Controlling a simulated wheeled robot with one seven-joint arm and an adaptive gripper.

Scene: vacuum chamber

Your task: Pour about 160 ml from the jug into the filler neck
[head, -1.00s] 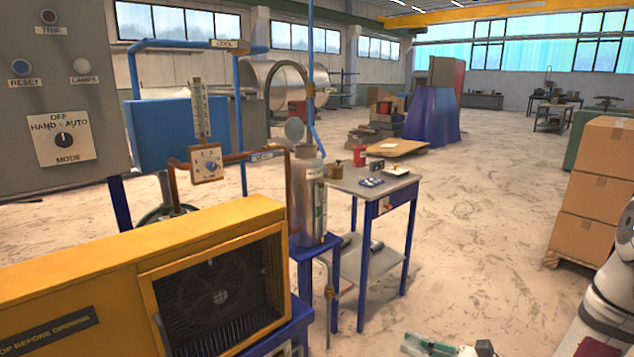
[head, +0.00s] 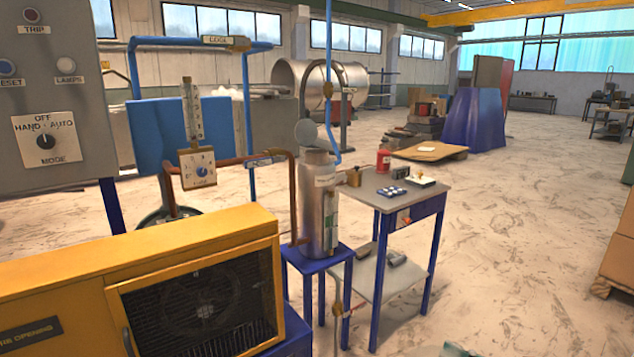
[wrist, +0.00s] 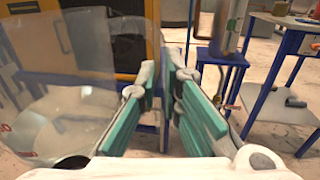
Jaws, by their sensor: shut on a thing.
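The clear jug (wrist: 70,95) fills the left of the wrist view, with red markings low on its wall. How much liquid it holds I cannot tell. My gripper (wrist: 163,90), with green finger pads, is shut on the jug; the exact grip is hard to make out. In the head view, a silver metal vessel (head: 318,205) stands upright on a blue stand (head: 318,262). Its neck (head: 316,157) is at the top, with a round lid (head: 305,132) raised beside it. The vessel's lower part shows at the top of the wrist view (wrist: 229,25), apart from my gripper.
A yellow cabinet (head: 150,285) with a dark grille stands left of the vessel. A copper pipe (head: 291,195) runs close to it. A blue-legged side table (head: 405,195) with a red can (head: 383,160) stands at its right. Open floor (head: 520,220) lies further right.

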